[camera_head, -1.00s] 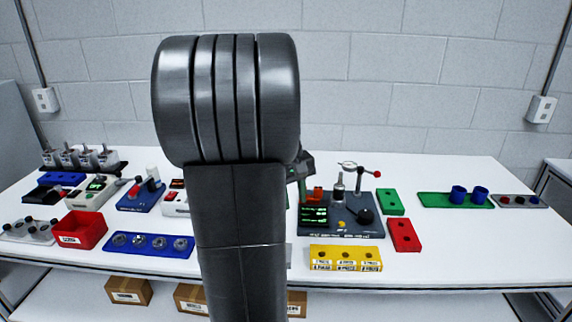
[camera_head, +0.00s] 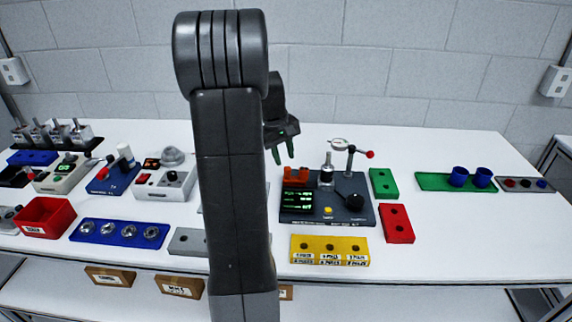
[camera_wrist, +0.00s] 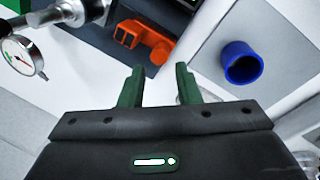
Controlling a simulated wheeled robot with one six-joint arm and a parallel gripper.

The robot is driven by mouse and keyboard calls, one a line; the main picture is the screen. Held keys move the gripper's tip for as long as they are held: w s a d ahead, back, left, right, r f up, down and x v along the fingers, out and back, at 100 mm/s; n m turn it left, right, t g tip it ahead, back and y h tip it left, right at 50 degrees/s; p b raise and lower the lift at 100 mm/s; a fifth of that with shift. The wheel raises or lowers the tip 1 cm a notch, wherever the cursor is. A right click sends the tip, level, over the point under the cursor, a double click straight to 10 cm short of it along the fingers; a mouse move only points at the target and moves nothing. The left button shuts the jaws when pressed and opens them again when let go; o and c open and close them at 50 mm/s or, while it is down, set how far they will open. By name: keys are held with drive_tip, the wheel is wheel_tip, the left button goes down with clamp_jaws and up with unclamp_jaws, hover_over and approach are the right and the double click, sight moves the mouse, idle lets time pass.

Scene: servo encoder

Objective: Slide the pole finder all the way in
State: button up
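An orange-red block (camera_head: 297,175), which looks like the pole finder, sits at the back left of the dark fixture (camera_head: 350,213), beside the upright metal spindle (camera_head: 326,170). In the wrist view the orange block (camera_wrist: 145,40) shows beyond my fingers, with a hole or slot in its arms. How far in it sits cannot be told. My gripper (camera_head: 283,155) hangs above and behind the block, fingers pointing down. In the wrist view my gripper (camera_wrist: 158,85) is open, with nothing between its fingers.
A yellow block (camera_head: 329,250) stands in front. A blue cup (camera_wrist: 242,65) shows right in the wrist view.

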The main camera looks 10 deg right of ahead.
drive_tip(key=shift+w+d+f, duration=0.1)
drive_tip(key=shift+d+f, duration=0.1)
drive_tip(key=shift+f, duration=0.9)
drive_tip(key=shift+w+d+f, duration=0.1)
drive_tip(key=shift+d+f, duration=0.1)
drive_tip(key=shift+f, duration=0.9)
drive_tip(key=shift+c, duration=0.2)
